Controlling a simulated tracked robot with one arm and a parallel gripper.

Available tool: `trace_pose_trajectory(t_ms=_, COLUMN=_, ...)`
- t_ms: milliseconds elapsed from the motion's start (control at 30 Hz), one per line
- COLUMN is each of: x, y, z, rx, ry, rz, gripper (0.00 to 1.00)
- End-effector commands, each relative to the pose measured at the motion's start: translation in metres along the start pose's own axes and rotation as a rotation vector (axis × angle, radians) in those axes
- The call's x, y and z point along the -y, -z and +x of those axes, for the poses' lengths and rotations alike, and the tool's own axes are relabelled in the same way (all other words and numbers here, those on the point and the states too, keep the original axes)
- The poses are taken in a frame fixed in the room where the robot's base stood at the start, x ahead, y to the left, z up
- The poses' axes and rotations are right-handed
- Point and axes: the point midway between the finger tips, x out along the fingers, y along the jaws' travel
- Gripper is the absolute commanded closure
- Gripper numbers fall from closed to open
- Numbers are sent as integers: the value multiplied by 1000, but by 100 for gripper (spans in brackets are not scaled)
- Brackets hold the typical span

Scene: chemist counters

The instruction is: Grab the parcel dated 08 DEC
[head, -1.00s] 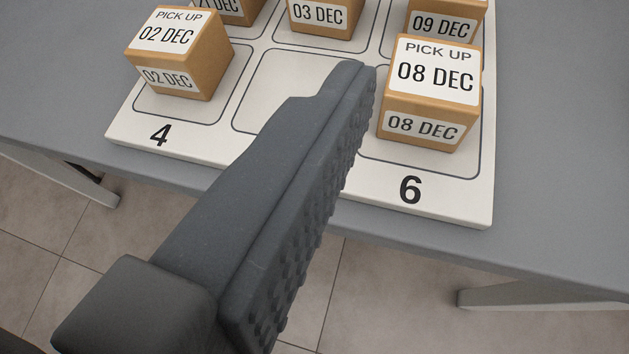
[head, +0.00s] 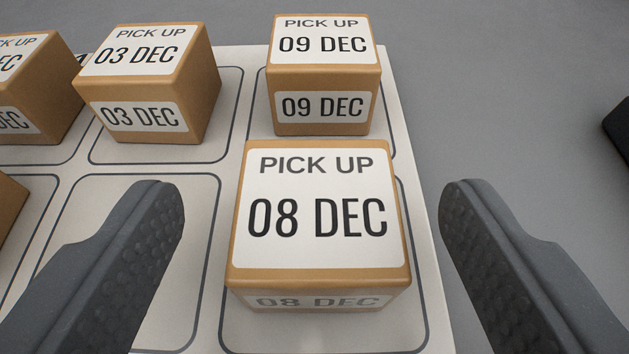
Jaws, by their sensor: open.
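The parcel dated 08 DEC (head: 317,271) is a brown box with white labels on its top and front. It stands in the middle of the head view, on a marked square of the white board (head: 415,268). My gripper (head: 312,190) is open, with one dark finger to the left of the parcel and one to the right. Both fingers are apart from the parcel, and nothing is between them and it. The fingertips lie near the level of the parcel's top label in the picture.
The 09 DEC parcel (head: 323,70) stands right behind. The 03 DEC parcel (head: 148,80) is behind left, with another parcel (head: 35,85) cut off beside it. The square left of the 08 DEC parcel is empty. A dark object (head: 618,127) shows at the right edge of the grey counter (head: 490,90).

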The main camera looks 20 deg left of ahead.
Motion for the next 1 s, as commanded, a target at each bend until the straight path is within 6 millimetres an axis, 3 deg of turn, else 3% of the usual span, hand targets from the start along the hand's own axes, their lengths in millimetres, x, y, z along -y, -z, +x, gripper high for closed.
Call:
trace_pose_trajectory(t_ms=433, x=-2, y=-7, z=45, rx=2, ry=-1, rz=1, gripper=29)
trace_pose_trajectory(t_ms=800, x=-2, y=-5, z=51, rx=1, ry=-2, rz=0, gripper=29)
trace_pose_trajectory(t_ms=1000, x=-2, y=-5, z=51, rx=1, ry=-2, rz=1, gripper=79)
